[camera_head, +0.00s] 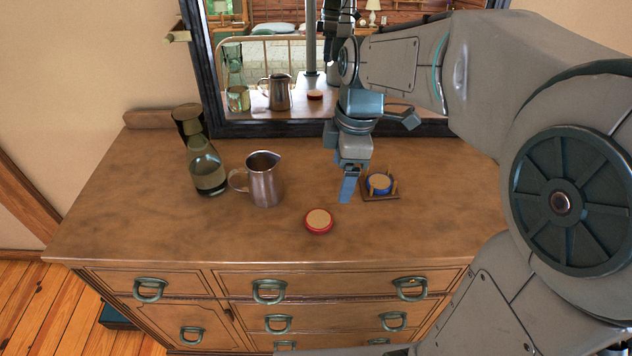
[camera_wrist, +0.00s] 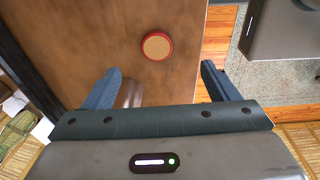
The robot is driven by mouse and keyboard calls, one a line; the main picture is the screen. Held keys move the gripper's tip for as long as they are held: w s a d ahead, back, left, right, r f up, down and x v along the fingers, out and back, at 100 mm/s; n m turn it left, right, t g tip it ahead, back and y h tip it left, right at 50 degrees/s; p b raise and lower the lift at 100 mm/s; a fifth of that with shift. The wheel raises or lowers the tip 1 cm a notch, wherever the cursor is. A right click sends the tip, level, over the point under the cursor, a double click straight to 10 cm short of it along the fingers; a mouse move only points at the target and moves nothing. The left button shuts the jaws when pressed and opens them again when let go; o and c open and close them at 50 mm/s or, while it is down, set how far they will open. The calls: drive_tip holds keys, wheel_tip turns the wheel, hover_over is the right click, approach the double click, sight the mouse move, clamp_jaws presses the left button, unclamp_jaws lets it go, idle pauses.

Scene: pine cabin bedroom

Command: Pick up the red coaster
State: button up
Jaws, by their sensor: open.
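The red coaster (camera_head: 319,221) lies flat on the dresser top (camera_head: 240,232), near its front edge. It is round, with a tan top face and a red rim. In the wrist view the coaster (camera_wrist: 156,45) shows beyond the fingertips, roughly between the lines of the two fingers. My gripper (camera_head: 347,190) points down above the dresser, to the right of and behind the coaster. In the wrist view my gripper (camera_wrist: 160,80) has its fingers spread wide, with nothing held between them.
A coaster holder (camera_head: 391,195) with a blue coaster (camera_head: 379,184) stands just right of my gripper. A metal pitcher (camera_head: 264,182) and a glass carafe (camera_head: 208,172) stand to the left. A dark-framed mirror (camera_head: 205,75) is behind. The wood around the red coaster is clear.

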drive_tip(key=w+a+n, duration=0.2)
drive_tip(key=n, duration=0.2)
hover_over(319, 218)
drive_tip(key=shift+g, duration=0.3)
drive_tip(key=f, duration=0.8)
drive_tip(key=shift+w+d+f, duration=0.3)
drive_tip(key=shift+w+d, duration=0.1)
drive_tip(key=shift+s+a+f+p, duration=0.15)
drive_tip(key=shift+f+p, duration=0.1)
drive_tip(key=shift+f, duration=0.65)
drive_tip(key=shift+s+a+f+p, duration=0.1)
drive_tip(key=shift+f+p, duration=0.15)
drive_tip(key=shift+f, duration=0.65)
drive_tip(key=shift+s+a+f+p, duration=0.15)
drive_tip(key=shift+f+p, duration=0.1)
drive_tip(key=shift+f, duration=0.65)
drive_tip(key=shift+d, duration=0.1)
drive_tip(key=c, duration=1.1)
